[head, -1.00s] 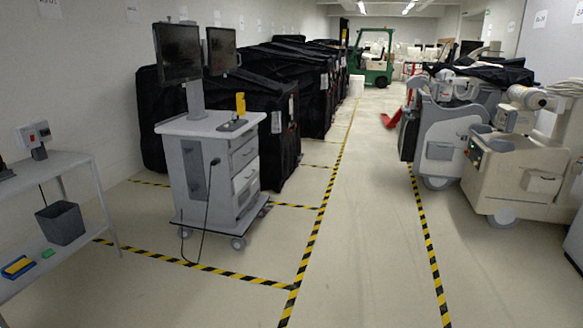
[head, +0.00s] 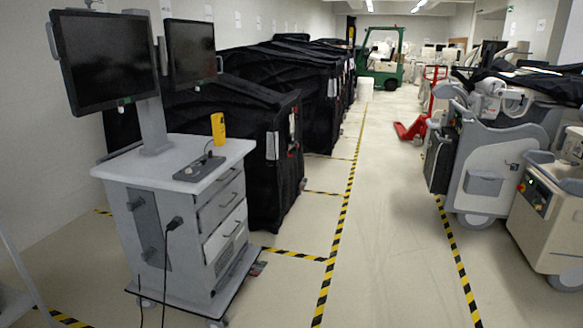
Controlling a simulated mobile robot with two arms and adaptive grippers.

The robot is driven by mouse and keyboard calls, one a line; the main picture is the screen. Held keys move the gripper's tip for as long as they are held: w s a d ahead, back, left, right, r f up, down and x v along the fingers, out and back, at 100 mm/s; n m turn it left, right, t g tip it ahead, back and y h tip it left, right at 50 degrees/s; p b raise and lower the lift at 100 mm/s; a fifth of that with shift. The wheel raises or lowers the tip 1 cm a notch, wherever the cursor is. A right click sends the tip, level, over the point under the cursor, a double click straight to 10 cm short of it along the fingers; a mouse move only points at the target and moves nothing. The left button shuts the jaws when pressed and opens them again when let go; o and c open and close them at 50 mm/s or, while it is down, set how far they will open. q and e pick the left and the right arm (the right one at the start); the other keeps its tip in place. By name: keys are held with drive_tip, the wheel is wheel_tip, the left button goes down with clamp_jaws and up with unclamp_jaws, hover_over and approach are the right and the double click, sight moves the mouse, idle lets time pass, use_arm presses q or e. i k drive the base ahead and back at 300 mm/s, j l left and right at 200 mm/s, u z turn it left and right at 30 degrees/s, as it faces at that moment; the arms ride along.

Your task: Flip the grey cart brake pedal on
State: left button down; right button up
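A grey cart (head: 180,215) on casters stands at the left front, with drawers and two dark monitors (head: 105,60) on a post. A small reddish-grey part (head: 258,268) shows low at its right rear corner; I cannot tell whether it is a brake pedal. No grey brake pedal can be made out for certain. Black-covered carts (head: 265,140) stand in a row behind the grey cart. Neither of my grippers is in view.
Yellow-black floor tape (head: 345,215) runs along the aisle. The middle aisle floor is clear. Medical machines (head: 490,165) line the right side. A red pallet jack (head: 412,130) and a green forklift (head: 382,68) stand farther back. A table leg (head: 22,275) shows at the left edge.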

sight(261, 265)
drive_tip(key=i, duration=2.25)
drive_tip(key=i+u, duration=0.2)
drive_tip(key=i+l, duration=0.05)
drive_tip(key=i, duration=0.05)
